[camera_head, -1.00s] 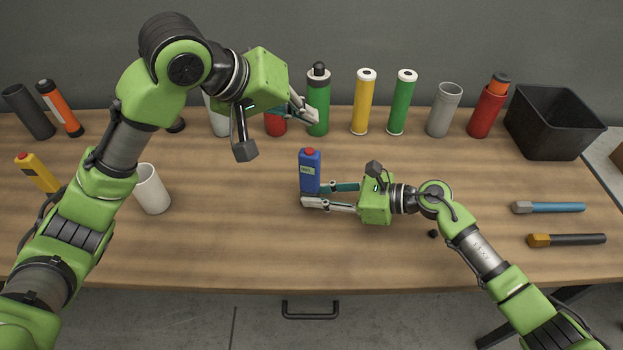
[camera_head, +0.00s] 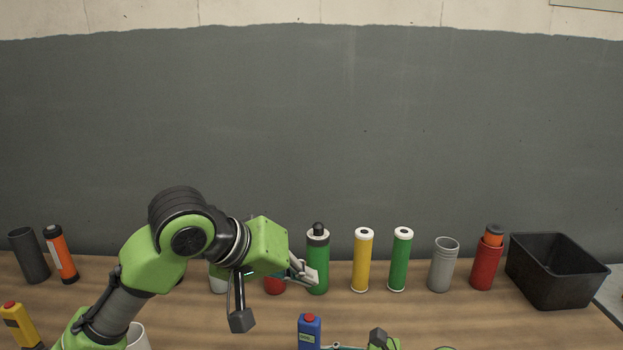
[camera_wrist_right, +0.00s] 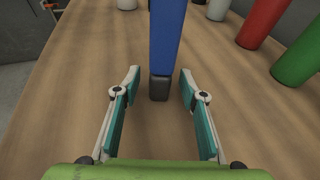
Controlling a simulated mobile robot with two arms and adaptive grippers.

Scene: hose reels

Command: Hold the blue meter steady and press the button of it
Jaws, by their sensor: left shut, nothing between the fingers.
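The blue meter (camera_head: 310,331), with a red button (camera_head: 309,317) on top, stands upright at the bottom edge of the head view, its lower part cut off. In the right wrist view the meter (camera_wrist_right: 166,35) stands on its dark base between the fingers of my right gripper (camera_wrist_right: 159,80). That gripper is open, with a gap on each side of the meter. My left gripper (camera_head: 308,274) is shut and empty, above and behind the meter, in front of a green bottle in the picture.
Along the back stand the green bottle (camera_head: 318,256), a yellow cylinder (camera_head: 362,262), a green cylinder (camera_head: 400,262), a grey cup (camera_head: 442,266), a red container (camera_head: 486,264) and a black bin (camera_head: 560,285). A yellow meter (camera_head: 19,325) is at the left.

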